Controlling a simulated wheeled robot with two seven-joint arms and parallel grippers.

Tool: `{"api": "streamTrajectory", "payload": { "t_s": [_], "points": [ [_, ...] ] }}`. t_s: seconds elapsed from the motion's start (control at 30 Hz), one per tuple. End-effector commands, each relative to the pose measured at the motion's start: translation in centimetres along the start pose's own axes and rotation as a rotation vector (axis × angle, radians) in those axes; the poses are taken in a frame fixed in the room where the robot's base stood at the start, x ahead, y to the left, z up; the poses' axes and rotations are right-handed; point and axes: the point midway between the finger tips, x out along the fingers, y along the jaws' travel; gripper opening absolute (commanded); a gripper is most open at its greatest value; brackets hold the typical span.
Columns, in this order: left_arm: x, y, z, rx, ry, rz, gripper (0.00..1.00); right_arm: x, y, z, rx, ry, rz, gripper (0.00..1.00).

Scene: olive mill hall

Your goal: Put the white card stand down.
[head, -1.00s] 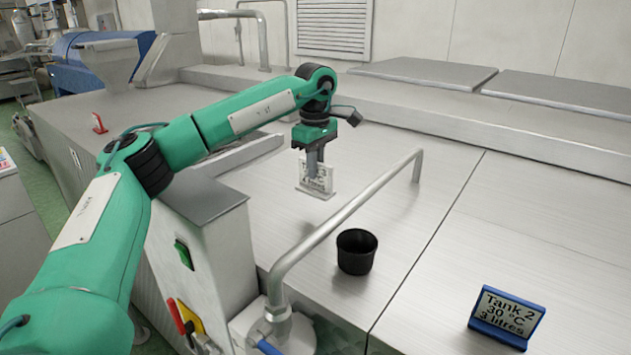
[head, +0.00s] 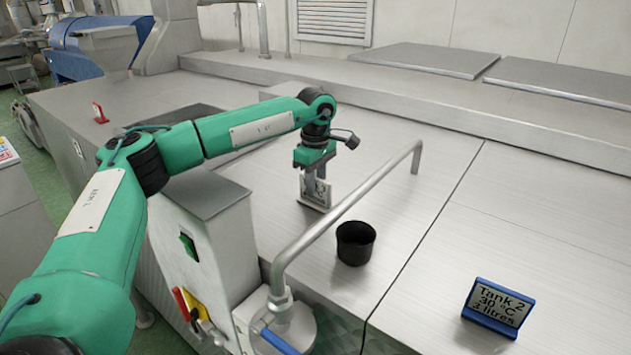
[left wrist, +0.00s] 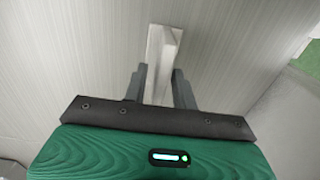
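The white card stand (head: 316,206) is at the far side of the steel worktop, left of the bent pipe rail. It is upright, its base at or very near the worktop; I cannot tell whether it bears on it. My left gripper (head: 315,184) points down over it from above, with its fingers on either side of the card. In the left wrist view the stand (left wrist: 161,50) shows as a pale slab between the gripper's two fingers (left wrist: 160,88), which close on it. The fingers hide part of the card's print. My right gripper is not in view.
A black cup (head: 356,243) stands right of the bent pipe rail (head: 350,205). A blue stand (head: 497,308) reading "Tank 2, 30 °C, 3 litres" is at the front right. A small red stand (head: 100,113) is at the far left.

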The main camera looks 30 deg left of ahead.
Motion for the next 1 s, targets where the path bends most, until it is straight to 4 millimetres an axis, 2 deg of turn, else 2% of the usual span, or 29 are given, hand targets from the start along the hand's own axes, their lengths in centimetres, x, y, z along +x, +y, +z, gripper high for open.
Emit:
{"api": "streamTrajectory", "payload": {
  "t_s": [0.27, 0.43, 0.8, 1.0],
  "points": [
    [-0.1, 0.0, 0.0, 0.000, 0.000, 0.000, 0.32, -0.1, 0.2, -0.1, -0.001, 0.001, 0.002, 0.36],
    [-1.1, 0.1, 0.0, 0.000, 0.000, 0.002, 0.32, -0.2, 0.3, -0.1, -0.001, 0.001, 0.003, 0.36],
    [-8.8, 0.1, 0.1, 0.001, 0.000, 0.004, 0.32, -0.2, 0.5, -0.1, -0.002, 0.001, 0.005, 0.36],
    [-11.5, 0.1, 0.1, 0.000, 0.000, 0.002, 0.32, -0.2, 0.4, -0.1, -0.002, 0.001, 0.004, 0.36]
  ]
}}
